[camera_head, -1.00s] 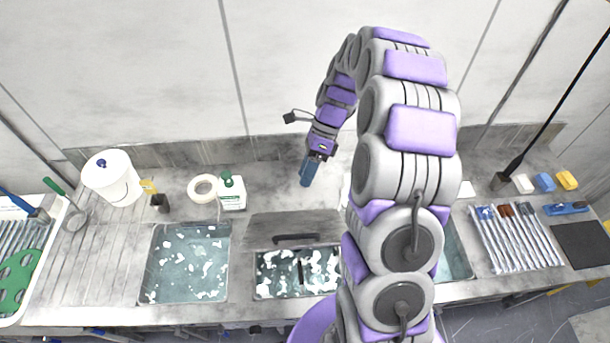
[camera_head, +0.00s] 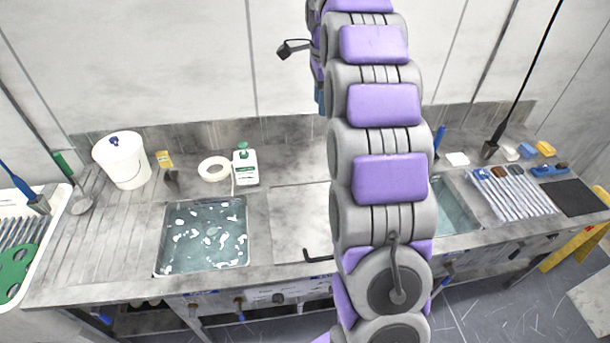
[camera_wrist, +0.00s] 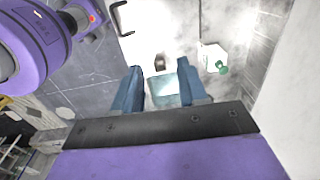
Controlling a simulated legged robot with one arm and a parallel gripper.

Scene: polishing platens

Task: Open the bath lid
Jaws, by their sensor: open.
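The bath lid (camera_head: 293,218) is a flat grey panel in the middle of the counter, lying level over its bath in the head view. Its dark bar handle (camera_head: 318,256) is near the front edge, its right end close to my arm. My arm hides the lid's right part. A dark handle (camera_wrist: 120,18) also shows at the top of the wrist view. My gripper (camera_head: 321,100) is high near the back wall, mostly hidden behind my arm. In the wrist view its blue fingers (camera_wrist: 162,95) are apart, with nothing held between them.
An open water bath (camera_head: 203,236) is left of the lid; another (camera_head: 452,207) is right, partly hidden. A white bottle with a green cap (camera_head: 245,167), a tape roll (camera_head: 201,169) and a white bucket (camera_head: 120,162) stand behind. Tools (camera_head: 513,194) lie right.

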